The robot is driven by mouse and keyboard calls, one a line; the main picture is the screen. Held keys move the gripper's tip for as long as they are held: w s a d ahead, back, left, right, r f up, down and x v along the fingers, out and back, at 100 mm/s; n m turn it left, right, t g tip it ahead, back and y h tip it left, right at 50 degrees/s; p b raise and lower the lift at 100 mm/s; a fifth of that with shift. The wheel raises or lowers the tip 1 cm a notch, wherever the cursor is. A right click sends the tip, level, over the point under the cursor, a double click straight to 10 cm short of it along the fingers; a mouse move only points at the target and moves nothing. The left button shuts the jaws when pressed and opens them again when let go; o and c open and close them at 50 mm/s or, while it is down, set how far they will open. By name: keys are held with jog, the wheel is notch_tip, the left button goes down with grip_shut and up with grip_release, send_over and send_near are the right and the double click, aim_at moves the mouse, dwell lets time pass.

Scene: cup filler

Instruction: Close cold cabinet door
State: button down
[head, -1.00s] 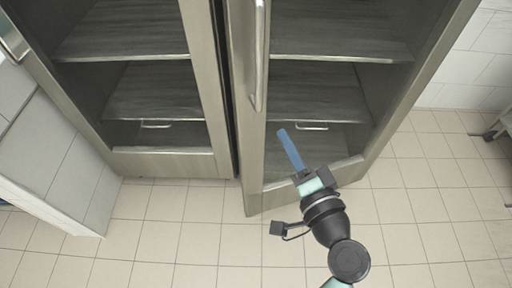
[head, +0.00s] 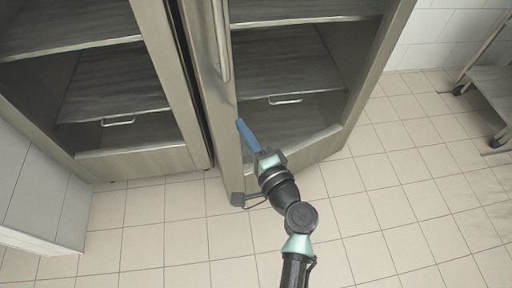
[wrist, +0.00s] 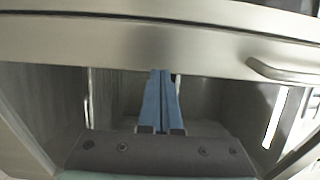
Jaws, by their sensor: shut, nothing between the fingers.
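The cold cabinet has two metal-framed glass doors. The right door (head: 215,110) stands slightly ajar, its handle-side edge out in front of the left door (head: 185,80). Its vertical handle (head: 221,40) is at its left side, and also shows in the wrist view (wrist: 285,75). My gripper (head: 240,122) has its blue fingers together and empty, in front of the lower part of the right door, near its left frame strip. In the wrist view the fingers (wrist: 161,100) point at the door frame (wrist: 150,45). I cannot tell whether they touch it.
Shelves show behind both glass panes. A white tiled wall block (head: 40,200) stands at the left. A wheeled metal cart (head: 490,90) stands at the right. The tiled floor (head: 400,220) in front of the cabinet is clear.

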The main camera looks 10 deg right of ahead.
aim_at(232, 112)
jog(key=shift+x, duration=1.65)
